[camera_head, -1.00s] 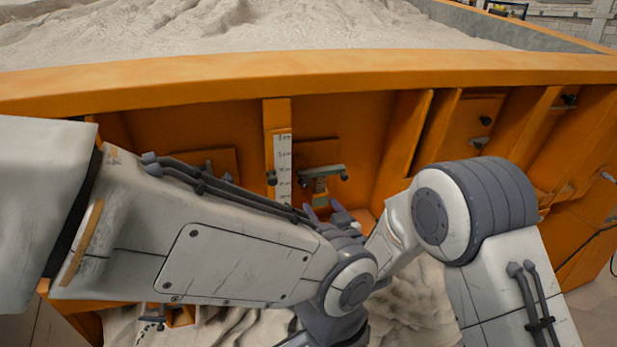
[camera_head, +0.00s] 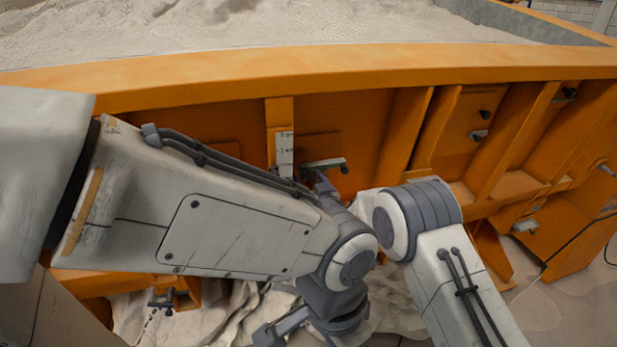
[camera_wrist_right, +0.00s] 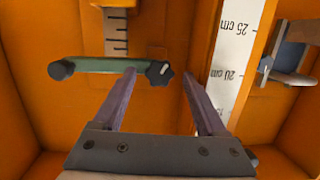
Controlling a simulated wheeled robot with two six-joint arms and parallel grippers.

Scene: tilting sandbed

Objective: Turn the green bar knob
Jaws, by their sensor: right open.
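The green bar knob (camera_head: 325,163) is on the orange side wall of the sandbed, right of a white scale strip in the head view. In the right wrist view the green bar (camera_wrist_right: 110,65) lies nearly level with dark knobs at both ends. My right gripper (camera_wrist_right: 160,74) is open and empty. Its fingertips point at the bar's right end, one on each side of the star-shaped end knob in the picture. I cannot tell whether they touch. In the head view one right finger (camera_head: 322,183) shows just below the bar. My left gripper is mostly hidden at the bottom.
The white scale strip (camera_wrist_right: 235,65) stands close to the right finger in the wrist view. A grey handle (camera_wrist_right: 285,72) is beyond it. Orange ribs (camera_head: 408,130) stand right of the bar. Another small knobbed bar (camera_head: 162,304) is at lower left, above spilled sand.

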